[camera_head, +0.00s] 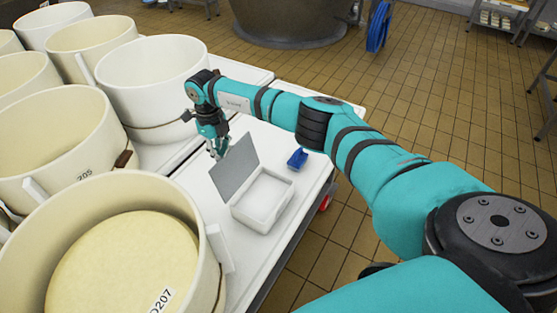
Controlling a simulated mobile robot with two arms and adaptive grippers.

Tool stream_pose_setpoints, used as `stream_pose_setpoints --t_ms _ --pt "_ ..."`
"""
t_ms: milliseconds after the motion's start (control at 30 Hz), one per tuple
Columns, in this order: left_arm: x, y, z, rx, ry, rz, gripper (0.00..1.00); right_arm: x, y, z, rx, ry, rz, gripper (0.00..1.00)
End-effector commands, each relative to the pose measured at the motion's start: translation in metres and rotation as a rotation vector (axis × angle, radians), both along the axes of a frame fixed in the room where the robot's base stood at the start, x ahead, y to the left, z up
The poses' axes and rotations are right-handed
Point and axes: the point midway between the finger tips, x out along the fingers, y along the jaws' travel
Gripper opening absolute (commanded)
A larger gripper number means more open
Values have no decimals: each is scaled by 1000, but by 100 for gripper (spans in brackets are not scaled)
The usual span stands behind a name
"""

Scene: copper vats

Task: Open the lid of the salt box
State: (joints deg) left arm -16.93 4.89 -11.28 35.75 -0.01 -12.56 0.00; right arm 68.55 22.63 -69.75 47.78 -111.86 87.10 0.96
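The salt box (262,200) is a white, shallow rectangular box on the white table, with a pale inside. Its flat grey lid (235,172) stands raised and tilted along the box's left side, so the box is open at the top. My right gripper (217,154) points down at the upper left edge of the lid, close to it or touching it; I cannot tell which. Its fingertips are small and partly against the lid, so their opening is unclear. My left gripper is not in view.
A small blue scoop-like object (297,158) lies right of the box. Several large cream round moulds, such as one holding cheese (122,268), crowd the left. The white table (285,232) ends just right of the box; tiled floor lies beyond.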

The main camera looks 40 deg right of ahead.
Motion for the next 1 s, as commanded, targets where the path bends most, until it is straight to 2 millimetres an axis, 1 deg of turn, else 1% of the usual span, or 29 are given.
stream_pose_setpoints --t_ms 100,233,500,667,767,867,1000 --pt "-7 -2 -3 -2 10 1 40 1 0 -2 -1 -1 -1 0" --pt "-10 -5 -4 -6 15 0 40 2 0 -1 0 -2 -1 0" --pt "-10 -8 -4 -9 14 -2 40 2 0 -1 0 -3 -1 0" --pt "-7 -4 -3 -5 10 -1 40 3 0 3 0 -4 -1 0" --pt "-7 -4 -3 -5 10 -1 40 4 0 15 0 -6 -1 0" --pt "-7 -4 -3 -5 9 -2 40 4 0 34 1 -8 -1 0" --pt "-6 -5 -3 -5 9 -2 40 5 0 66 0 -9 0 0"
